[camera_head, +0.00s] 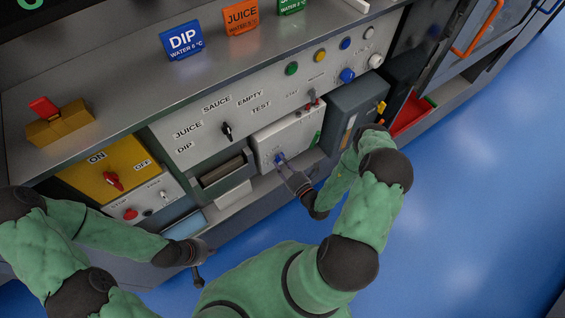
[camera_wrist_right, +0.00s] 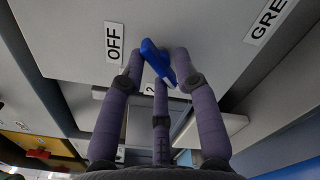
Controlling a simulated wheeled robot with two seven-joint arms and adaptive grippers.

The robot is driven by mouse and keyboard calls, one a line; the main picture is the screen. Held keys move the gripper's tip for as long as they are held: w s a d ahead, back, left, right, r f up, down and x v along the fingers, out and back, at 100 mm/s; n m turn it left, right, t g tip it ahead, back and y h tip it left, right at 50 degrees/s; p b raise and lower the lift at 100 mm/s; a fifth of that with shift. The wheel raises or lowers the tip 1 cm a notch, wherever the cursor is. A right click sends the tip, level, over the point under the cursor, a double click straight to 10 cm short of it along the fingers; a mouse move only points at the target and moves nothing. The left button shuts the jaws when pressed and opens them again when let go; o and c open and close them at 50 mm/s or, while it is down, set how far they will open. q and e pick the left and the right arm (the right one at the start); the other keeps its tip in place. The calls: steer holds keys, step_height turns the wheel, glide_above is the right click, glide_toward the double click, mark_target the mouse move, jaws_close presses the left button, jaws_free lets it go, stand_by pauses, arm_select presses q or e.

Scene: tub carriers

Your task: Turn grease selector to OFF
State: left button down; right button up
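The grease selector is a blue knob (camera_wrist_right: 158,62) on a pale panel, between an OFF label (camera_wrist_right: 114,42) on the left and a partly cut-off "GRE" label (camera_wrist_right: 268,20) on the right. The knob sits slanted; I cannot tell which end is its pointer. In the head view the knob (camera_head: 279,158) is on the white box front. My right gripper (camera_head: 285,168) is at it; in the wrist view its fingertips (camera_wrist_right: 158,58) lie close against both sides of the knob. My left gripper (camera_head: 199,272) hangs low at the left, away from the panel, its fingers unclear.
Above is a panel with a black selector (camera_head: 226,130) and several coloured buttons. A yellow ON/OFF panel with a red switch (camera_head: 114,181) is at left. A grey box (camera_head: 352,112) stands right of the white box. Blue floor (camera_head: 470,220) is open at right.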

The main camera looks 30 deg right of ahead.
jaws_close()
